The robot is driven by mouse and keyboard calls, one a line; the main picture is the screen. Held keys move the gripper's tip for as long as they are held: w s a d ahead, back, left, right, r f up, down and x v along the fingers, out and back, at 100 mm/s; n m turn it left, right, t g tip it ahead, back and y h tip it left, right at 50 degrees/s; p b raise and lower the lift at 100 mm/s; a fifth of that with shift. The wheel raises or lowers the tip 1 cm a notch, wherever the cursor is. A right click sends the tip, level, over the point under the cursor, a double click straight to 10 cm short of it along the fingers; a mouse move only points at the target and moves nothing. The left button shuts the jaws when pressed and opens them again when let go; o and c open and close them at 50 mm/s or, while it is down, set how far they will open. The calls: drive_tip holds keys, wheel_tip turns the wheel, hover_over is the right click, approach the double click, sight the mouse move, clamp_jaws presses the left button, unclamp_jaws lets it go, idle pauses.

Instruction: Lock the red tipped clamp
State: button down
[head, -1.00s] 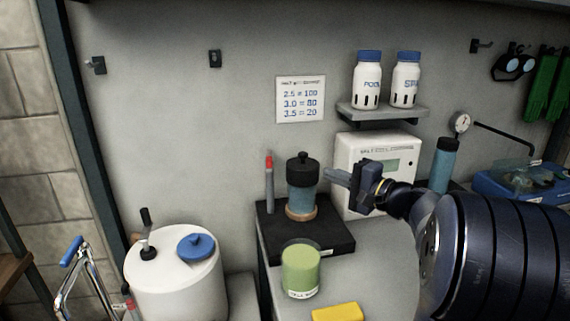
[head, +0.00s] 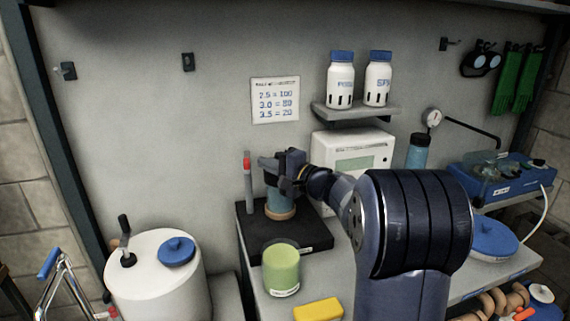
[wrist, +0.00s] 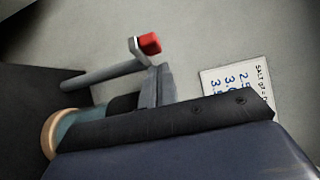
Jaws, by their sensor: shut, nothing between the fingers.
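The red-tipped clamp (head: 249,187) is a grey lever standing upright on a black base (head: 300,235), with its red tip on top. In the wrist view the lever (wrist: 104,75) ends in a red tip (wrist: 150,43). A teal cylinder (head: 279,205) on a tan ring stands just right of it; its black cap is mostly hidden behind my gripper. My gripper (head: 264,161) is shut and empty, pointing left at about the height of the red tip. In the wrist view its fingertips (wrist: 158,69) are close beside the lever's tip end; I cannot tell whether they touch.
A green jar (head: 281,268) and a yellow block (head: 318,309) are at the front of the bench. A white box (head: 352,150) stands behind my arm, below a shelf (head: 357,112) with two bottles. A white tank (head: 155,280) stands at left.

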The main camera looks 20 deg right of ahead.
sight(245, 167)
drive_tip(key=shift+w+a, duration=0.1)
drive_tip(key=shift+a, duration=0.65)
drive_tip(key=shift+a+f+m+h+b, duration=0.2)
drive_tip(key=shift+a+m+h+b, duration=0.15)
drive_tip(key=shift+b, duration=0.8)
drive_tip(key=a+m+t+h+b, duration=0.1)
drive_tip(key=b, duration=0.4)
drive_tip(key=a+m+t+h+b, duration=0.1)
drive_tip(key=a+h+b, duration=0.1)
drive_tip(key=b, duration=0.2)
drive_tip(key=shift+s+h+b, duration=0.2)
drive_tip(key=shift+h+b, duration=0.05)
drive_tip(key=shift+b, duration=0.1)
drive_tip(key=w+a+m+t+h, duration=0.1)
drive_tip(key=w+a+m+h, duration=0.2)
drive_tip(key=a+m+h, duration=0.2)
drive_tip(key=shift+w+a+r+h, duration=0.25)
drive_tip(key=shift+w+h, duration=0.1)
drive_tip(key=shift+h, duration=0.75)
